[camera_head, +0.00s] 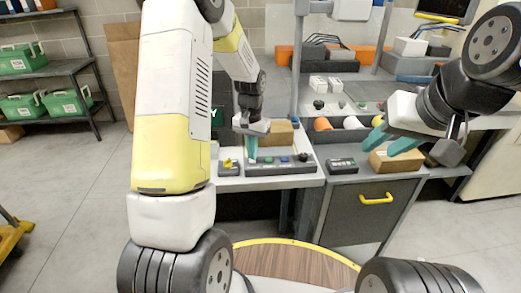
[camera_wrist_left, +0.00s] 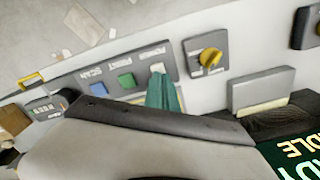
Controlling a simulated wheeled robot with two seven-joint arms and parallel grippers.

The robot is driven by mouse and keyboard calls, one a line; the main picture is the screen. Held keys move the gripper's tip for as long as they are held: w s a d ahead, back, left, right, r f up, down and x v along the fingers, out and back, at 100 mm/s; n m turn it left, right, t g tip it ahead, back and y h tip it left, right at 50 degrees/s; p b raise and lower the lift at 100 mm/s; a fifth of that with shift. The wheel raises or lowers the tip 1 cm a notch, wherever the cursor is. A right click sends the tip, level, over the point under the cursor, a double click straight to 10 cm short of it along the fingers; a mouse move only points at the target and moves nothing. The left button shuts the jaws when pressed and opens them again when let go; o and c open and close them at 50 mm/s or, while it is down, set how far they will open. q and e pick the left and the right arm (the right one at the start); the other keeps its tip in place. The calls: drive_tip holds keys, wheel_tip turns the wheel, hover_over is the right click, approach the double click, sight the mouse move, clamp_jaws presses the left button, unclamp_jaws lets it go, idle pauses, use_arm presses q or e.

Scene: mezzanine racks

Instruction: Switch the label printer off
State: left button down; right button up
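A grey control panel (camera_head: 282,169) lies on the workbench, with a green button and a blue button. In the left wrist view the panel (camera_wrist_left: 137,62) carries the labels SCAN, PRINT and POWER, with a blue button (camera_wrist_left: 97,88) by SCAN and a green button (camera_wrist_left: 126,80) by PRINT. My left gripper (camera_head: 251,151) points down at the panel's left end. Its teal fingertips (camera_wrist_left: 160,88) are together at the POWER control, which they partly cover; contact is unclear. My right gripper (camera_head: 391,142) is open above a cardboard box (camera_head: 396,161).
A yellow knob (camera_wrist_left: 210,57) on a small grey box sits beside the panel. A small dark device (camera_head: 342,165) lies on the bench to the right. Another cardboard box (camera_head: 279,133) stands behind the panel. Shelves with green cases (camera_head: 22,58) stand at left.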

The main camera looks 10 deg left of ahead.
use_arm(q)
drive_tip(key=shift+r, duration=3.45)
drive_tip(key=s+r+n+t+h, duration=0.1)
drive_tip(key=s+r+t, duration=0.2)
drive_tip(key=s+r, duration=0.8)
drive_tip(key=s+d+r+t, duration=0.1)
drive_tip(key=s+r, duration=0.1)
drive_tip(key=s, duration=0.4)
drive_tip(key=s+d+r+n+t+h, duration=0.1)
drive_tip(key=s+r+t, duration=0.1)
drive_tip(key=s, duration=0.5)
drive_tip(key=shift+s+r, duration=0.15)
drive_tip(key=shift+r, duration=0.7)
drive_tip(key=shift+d, duration=0.1)
